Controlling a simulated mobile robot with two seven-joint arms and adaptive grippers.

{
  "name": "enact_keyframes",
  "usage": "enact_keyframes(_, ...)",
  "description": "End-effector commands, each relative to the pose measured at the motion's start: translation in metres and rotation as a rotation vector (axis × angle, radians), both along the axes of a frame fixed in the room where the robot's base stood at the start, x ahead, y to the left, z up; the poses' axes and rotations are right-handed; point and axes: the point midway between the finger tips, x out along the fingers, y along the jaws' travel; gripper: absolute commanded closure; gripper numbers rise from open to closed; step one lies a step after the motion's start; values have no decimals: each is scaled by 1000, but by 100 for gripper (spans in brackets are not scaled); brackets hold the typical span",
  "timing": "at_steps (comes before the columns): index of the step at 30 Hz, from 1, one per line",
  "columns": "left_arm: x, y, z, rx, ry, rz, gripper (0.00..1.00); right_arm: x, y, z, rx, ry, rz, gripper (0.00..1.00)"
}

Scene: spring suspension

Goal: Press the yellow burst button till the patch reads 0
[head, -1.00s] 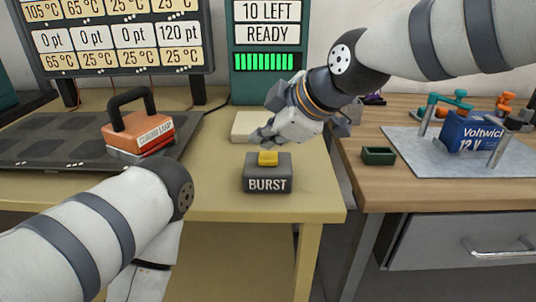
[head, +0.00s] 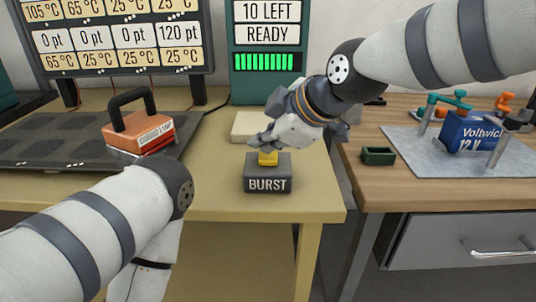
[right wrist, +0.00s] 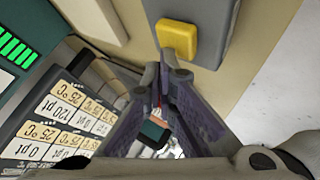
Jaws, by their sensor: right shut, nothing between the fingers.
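The yellow button (head: 267,158) sits on top of a dark grey box (head: 267,182) labelled BURST, near the front of the tan table. My right gripper (head: 262,144) is shut and empty, its tips just above and behind the button. In the right wrist view the yellow button (right wrist: 178,40) shows beyond the shut fingertips (right wrist: 165,72); I cannot tell whether they touch it. The display board (head: 118,40) has a row reading 0 pt, 0 pt, 0 pt and 120 pt. A green panel (head: 234,60) reads 10 LEFT and READY above a lit green bar. My left gripper is out of view.
An orange block with a black handle (head: 145,132) stands on a dark panelled mat (head: 60,150) at left. A pale pad (head: 250,124) lies behind the button box. On the wooden bench at right are a small green tray (head: 378,156) and a blue battery (head: 468,131).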

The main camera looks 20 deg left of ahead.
Motion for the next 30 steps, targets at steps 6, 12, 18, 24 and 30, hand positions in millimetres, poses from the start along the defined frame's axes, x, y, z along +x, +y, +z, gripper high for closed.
enact_keyframes(6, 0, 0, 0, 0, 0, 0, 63, 0, 0, -3, 0, 1, 1, 100)
enact_keyframes(12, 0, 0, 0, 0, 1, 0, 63, 0, 0, -6, -1, 1, 0, 100)
enact_keyframes(18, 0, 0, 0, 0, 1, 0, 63, 0, 0, -8, -1, 2, 0, 100)
enact_keyframes(24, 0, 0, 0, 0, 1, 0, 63, 0, 0, -11, -1, 2, 0, 100)
enact_keyframes(30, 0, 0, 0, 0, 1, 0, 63, 0, 0, -11, -1, 2, 0, 100)
